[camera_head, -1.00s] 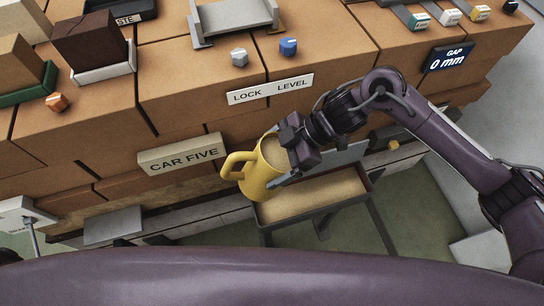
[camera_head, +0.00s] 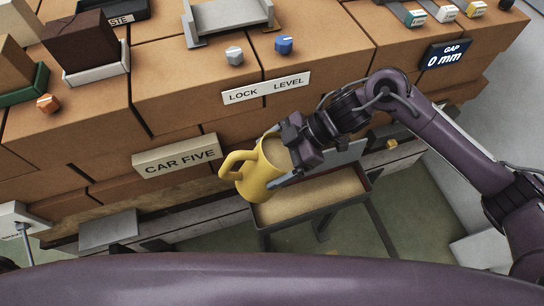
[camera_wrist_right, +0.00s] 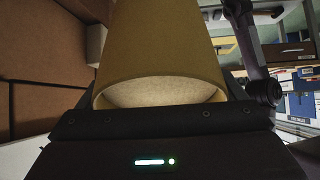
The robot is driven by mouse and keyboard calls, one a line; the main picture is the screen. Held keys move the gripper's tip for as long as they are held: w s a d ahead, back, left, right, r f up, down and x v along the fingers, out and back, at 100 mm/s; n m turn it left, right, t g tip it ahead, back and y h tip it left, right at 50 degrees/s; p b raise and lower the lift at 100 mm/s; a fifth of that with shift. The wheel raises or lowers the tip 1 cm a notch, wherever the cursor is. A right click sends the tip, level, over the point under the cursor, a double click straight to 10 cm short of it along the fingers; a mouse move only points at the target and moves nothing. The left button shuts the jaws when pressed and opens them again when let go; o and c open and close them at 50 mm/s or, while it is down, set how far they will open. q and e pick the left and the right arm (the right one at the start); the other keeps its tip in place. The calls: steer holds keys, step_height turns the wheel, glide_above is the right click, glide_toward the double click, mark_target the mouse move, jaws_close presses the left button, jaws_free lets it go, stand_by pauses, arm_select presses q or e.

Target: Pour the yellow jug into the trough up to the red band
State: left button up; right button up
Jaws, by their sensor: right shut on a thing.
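The yellow jug (camera_head: 258,178) is held in my right gripper (camera_head: 284,172), with its handle to the left. It leans slightly and is over or beside the left end of the trough (camera_head: 262,222); I cannot tell which. Pale tan material shows inside the jug. The trough is a dark-rimmed tray on legs, with a tan, level-looking surface inside. I cannot make out a red band. In the right wrist view the jug (camera_wrist_right: 160,45) fills the middle between the fingers, with pale material inside its rim. My left gripper is not in view.
A brick stack carries a "CAR FIVE" sign (camera_head: 176,156), a "LOCK LEVEL" label (camera_head: 266,88), a white knob (camera_head: 234,56) and a blue knob (camera_head: 284,45). A display (camera_head: 447,55) reads "GAP 0 mm". A grey bracket (camera_head: 228,22) stands on top. Green floor shows below the trough.

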mark_target(287, 169)
steer(key=shift+w+d+f+g+y+b, duration=0.15)
steer(key=shift+d+y+b, duration=0.35)
steer(key=shift+b, duration=0.45)
steer(key=shift+w+d+f+g+y+b, duration=0.15)
steer(key=shift+d+y+b, duration=0.3)
steer(key=shift+b, duration=0.45)
stand_by(0.8)
steer(key=shift+d+f+g+y+b, duration=0.25)
steer(key=shift+y+b, duration=0.6)
steer(key=shift+b, duration=0.55)
steer(key=shift+d+f+g+y+b, duration=0.15)
steer(key=shift+f+y+b, duration=0.15)
steer(key=shift+y+b, duration=0.8)
stand_by(1.4)
steer(key=shift+w+d+f+y+b, duration=0.1)
steer(key=shift+d+f+y+b, duration=0.35)
steer(key=shift+b, duration=0.75)
